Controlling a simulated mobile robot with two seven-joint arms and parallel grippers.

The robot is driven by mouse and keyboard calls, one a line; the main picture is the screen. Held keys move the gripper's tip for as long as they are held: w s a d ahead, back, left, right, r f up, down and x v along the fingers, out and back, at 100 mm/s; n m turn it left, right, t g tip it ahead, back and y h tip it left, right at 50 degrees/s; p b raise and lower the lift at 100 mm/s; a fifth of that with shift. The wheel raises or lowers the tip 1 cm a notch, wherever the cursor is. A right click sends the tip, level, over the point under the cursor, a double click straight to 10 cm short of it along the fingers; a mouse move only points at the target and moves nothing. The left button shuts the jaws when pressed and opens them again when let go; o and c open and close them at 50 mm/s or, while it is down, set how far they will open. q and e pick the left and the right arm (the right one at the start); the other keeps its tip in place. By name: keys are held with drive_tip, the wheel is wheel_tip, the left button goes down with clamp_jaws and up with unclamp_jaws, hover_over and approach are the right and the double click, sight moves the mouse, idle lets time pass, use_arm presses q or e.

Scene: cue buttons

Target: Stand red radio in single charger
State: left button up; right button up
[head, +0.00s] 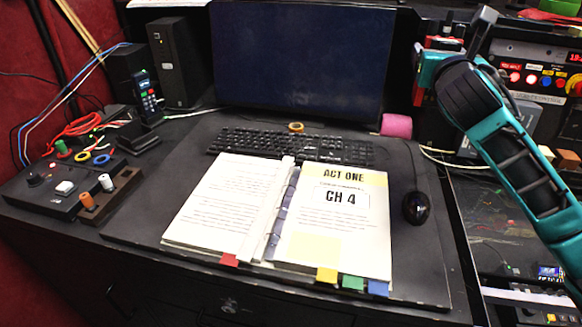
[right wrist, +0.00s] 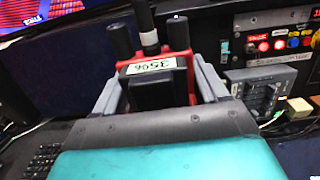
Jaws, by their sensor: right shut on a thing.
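The red radio (right wrist: 182,64) has a black lower face with a white number label and black stubs on top. In the right wrist view it sits between the grey fingers of my right gripper (right wrist: 160,86), which is shut on it. In the head view my right arm comes in from the right and ends beside the monitor's right edge. Bits of red show around the teal end there, but the fingers are mostly hidden. I cannot surely pick out the single charger. My left gripper is not in view.
An open script binder (head: 232,205) lies on the dark desk below a keyboard (head: 290,146) and monitor (head: 298,60). A mouse (head: 416,207) is on the right. A black handset (head: 147,97) stands at left near cables and a button box (head: 62,190). A lit panel (head: 535,78) is at right.

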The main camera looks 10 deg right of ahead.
drive_tip(key=shift+w+d+r, duration=0.1)
drive_tip(key=shift+w, duration=0.15)
drive_tip(key=shift+s+f, duration=0.1)
drive_tip(key=shift+f, duration=0.25)
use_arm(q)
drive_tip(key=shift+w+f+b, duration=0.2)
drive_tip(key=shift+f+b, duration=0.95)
use_arm(e)
drive_tip(key=shift+f, duration=9.6)
drive_tip(key=shift+f, duration=0.1)
drive_tip(key=o, duration=0.8)
drive_tip(key=shift+f, duration=0.1)
drive_tip(key=o, duration=0.5)
